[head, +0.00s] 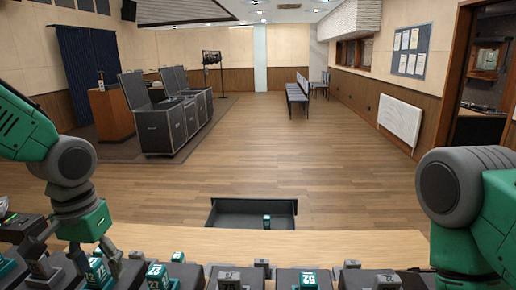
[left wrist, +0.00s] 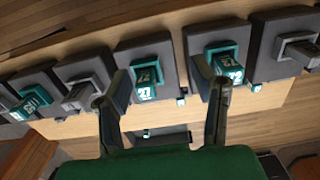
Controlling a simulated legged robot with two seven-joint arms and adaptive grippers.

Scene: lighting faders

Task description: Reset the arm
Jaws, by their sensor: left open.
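My left gripper (head: 76,268) is low at the left of the head view, over the row of fader units, with its fingers spread. In the left wrist view my left gripper (left wrist: 163,92) is open and empty, one finger on each side of a teal fader cap (left wrist: 147,76) that looks marked 27. The fingers are apart from that cap; their height above it is hard to tell. Another teal cap (left wrist: 228,66) is near the right finger. My right arm (head: 470,205) comes in at the right of the head view; its gripper is out of view.
More dark fader units with teal (head: 308,280) and grey (head: 229,280) caps line the table's (head: 330,243) near edge. An open dark drawer (head: 235,205) beyond the table holds a small teal piece (head: 266,220). The wooden floor (head: 270,150) beyond is clear; black cases (head: 160,128) stand back left.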

